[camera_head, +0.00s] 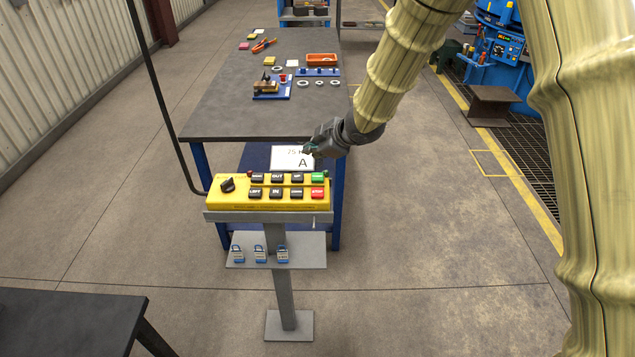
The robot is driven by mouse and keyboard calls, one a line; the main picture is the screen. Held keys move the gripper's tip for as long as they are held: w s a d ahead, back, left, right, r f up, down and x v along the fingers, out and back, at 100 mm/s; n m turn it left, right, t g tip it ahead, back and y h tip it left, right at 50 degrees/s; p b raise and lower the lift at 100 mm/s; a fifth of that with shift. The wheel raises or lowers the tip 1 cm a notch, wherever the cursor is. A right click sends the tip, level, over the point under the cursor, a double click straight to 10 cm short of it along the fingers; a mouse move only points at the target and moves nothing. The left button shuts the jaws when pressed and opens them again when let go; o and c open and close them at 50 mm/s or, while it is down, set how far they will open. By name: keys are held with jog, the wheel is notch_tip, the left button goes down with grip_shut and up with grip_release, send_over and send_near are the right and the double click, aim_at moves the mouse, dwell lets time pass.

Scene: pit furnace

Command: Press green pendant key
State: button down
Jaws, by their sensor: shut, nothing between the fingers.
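The yellow pendant box (240,202) sits on a grey stand in the middle of the view. Its green key (318,177) is at the right end of the upper row of keys. A red key (318,193) is just below it, and several black keys fill the rest. A black rotary knob (227,185) is at the left end. My gripper (308,151) is shut and empty. It appears just above the green key in the picture, with a visible gap. How far it is from the key in depth I cannot tell.
A dark-topped workbench (235,110) with trays and small parts stands behind the pendant. A white card marked A (291,158) shows behind the box. Several padlocks (260,254) sit on the stand's shelf (308,250). A black cable (158,95) rises at left.

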aim_at(315, 178)
notch_tip(315, 178, down, 2)
jog(key=shift+s+f+b, duration=0.1)
jog(key=shift+b, duration=0.65)
jog(key=shift+f+b, duration=1.05)
jog(key=shift+f, duration=0.4)
jog(key=shift+f, duration=0.15)
jog(key=shift+f, duration=0.3)
jog(key=shift+f+b, duration=0.35)
jog(key=shift+f, duration=0.1)
dwell(0.5)
jog(key=shift+r, duration=0.1)
jog(key=shift+r+p, duration=0.8)
jog(key=shift+p, duration=0.1)
jog(key=shift+r+p, duration=2.3)
jog(key=shift+r, duration=0.2)
